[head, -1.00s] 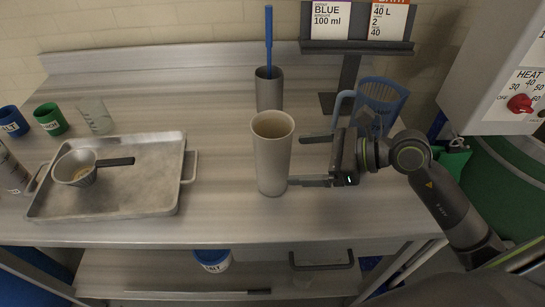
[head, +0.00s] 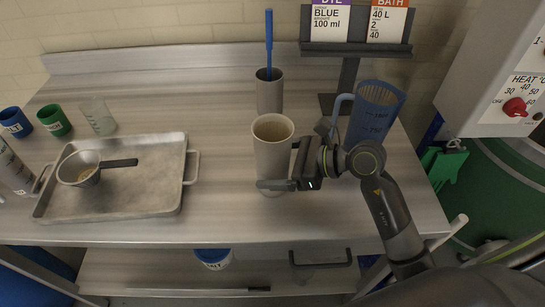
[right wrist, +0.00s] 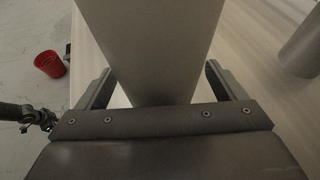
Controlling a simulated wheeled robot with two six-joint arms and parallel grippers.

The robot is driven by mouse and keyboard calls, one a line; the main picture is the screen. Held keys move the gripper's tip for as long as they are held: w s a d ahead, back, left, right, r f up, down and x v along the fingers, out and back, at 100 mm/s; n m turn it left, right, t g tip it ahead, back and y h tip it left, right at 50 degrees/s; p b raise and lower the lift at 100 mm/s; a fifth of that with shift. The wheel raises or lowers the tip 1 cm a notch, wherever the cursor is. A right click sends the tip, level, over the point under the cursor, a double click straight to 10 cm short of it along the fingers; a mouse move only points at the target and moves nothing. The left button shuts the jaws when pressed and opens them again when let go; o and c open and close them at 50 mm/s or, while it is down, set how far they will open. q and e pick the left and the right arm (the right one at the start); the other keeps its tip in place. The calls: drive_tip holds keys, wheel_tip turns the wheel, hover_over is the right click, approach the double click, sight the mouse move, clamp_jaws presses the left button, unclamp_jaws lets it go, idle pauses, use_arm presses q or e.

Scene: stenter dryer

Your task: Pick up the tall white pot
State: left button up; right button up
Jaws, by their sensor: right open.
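The tall white pot (head: 272,150) stands upright on the metal table, right of the tray. My right gripper (head: 276,170) has come in from the right at the pot's lower half. In the right wrist view the pot (right wrist: 150,45) stands between the two open fingers (right wrist: 160,85), with a gap visible on each side. The rear finger is largely hidden behind the pot in the head view. My left gripper is not in view.
A grey cup with a blue stick (head: 269,92) stands behind the pot. A blue jug (head: 375,112) and a sign stand (head: 350,75) are to the right. A metal tray (head: 150,205) with a small pan (head: 80,168) lies left. Clear table lies between tray and pot.

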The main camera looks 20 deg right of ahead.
sight(255, 132)
drive_tip(key=shift+w+a+f, duration=0.25)
drive_tip(key=shift+a, duration=0.15)
drive_tip(key=shift+r, duration=0.1)
drive_tip(key=c, duration=1.3)
wheel_tip(255, 132, up, 10)
drive_tip(key=p, duration=0.7)
drive_tip(key=shift+c, duration=0.2)
